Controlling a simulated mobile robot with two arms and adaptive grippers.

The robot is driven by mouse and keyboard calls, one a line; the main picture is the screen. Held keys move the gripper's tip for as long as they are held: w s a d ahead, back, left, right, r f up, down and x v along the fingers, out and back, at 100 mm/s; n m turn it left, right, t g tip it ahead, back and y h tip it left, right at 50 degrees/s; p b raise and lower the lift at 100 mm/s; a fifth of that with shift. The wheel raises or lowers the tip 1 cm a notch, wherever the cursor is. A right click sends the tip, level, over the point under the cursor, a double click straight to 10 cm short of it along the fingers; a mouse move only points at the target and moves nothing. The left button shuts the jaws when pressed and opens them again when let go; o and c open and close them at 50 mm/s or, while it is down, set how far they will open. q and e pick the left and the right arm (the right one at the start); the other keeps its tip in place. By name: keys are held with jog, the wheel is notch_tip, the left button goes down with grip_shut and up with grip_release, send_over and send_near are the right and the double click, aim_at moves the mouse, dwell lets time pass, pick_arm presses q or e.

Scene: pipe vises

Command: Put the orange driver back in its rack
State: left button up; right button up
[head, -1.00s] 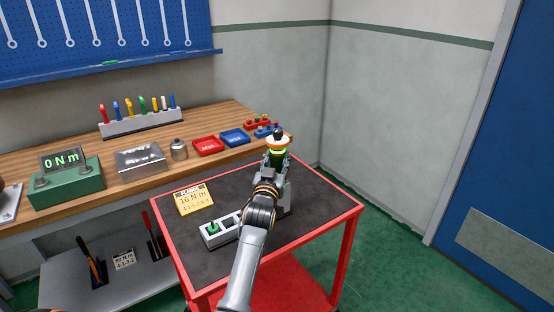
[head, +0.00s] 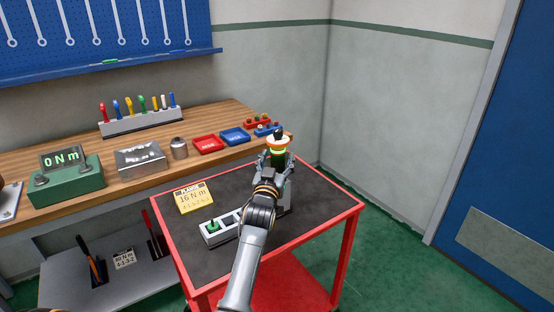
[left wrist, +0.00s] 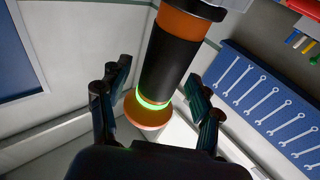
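The orange driver (left wrist: 174,60) has a black body, orange ends and a glowing green ring. It stands between the fingers of my left gripper (left wrist: 158,95), which are spread, with a gap on both sides in the left wrist view. In the head view the driver's top (head: 279,142) shows above my left gripper (head: 276,164) at the cart's far side. A grey upright holder (head: 285,197) stands below it, partly hidden by my arm. How the driver's lower end sits in it cannot be seen. My right gripper is not in view.
The red cart (head: 330,222) has a black top with a yellow 16 Nm card (head: 194,198) and a grey block with a green knob (head: 212,228). The bench behind holds a screwdriver rack (head: 142,123), red tray (head: 207,144) and blue tray (head: 235,136). The cart's right side is clear.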

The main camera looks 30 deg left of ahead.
pick_arm(q)
jog(key=shift+f, duration=0.3)
jog(key=shift+s+d+f, duration=0.1)
jog(key=shift+s+d, duration=0.1)
jog(key=shift+s, duration=0.3)
jog(key=v, duration=1)
jog(key=shift+s+r, duration=0.25)
jog(key=shift+s, duration=0.2)
jog(key=shift+d, duration=0.15)
